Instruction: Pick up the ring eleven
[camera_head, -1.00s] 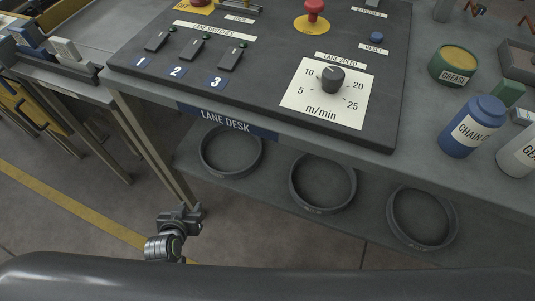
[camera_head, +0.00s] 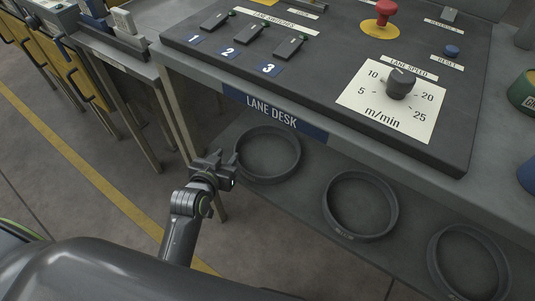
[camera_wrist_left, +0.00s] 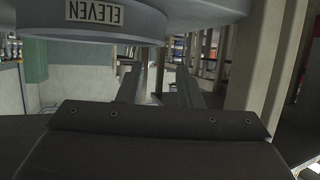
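Three dark grey rings lie flat on the shelf under the lane desk in the head view: a left ring (camera_head: 269,177), a middle ring (camera_head: 361,236) and a right ring (camera_head: 437,270). My left gripper (camera_head: 224,157) is just left of the left ring, its fingers apart. In the left wrist view, the ring eleven (camera_wrist_left: 90,32) fills the top left, its label upside down. My left gripper's fingers (camera_wrist_left: 158,80) are open with nothing between them. I cannot tell for sure which ring in the head view bears that label. My right gripper is not in view.
The lane desk's panel (camera_head: 323,100) overhangs the back of the shelf (camera_head: 310,197). A desk leg (camera_head: 178,112) stands behind my left gripper. A second grey round part (camera_wrist_left: 220,9) shows at the top of the wrist view. The floor at left is open.

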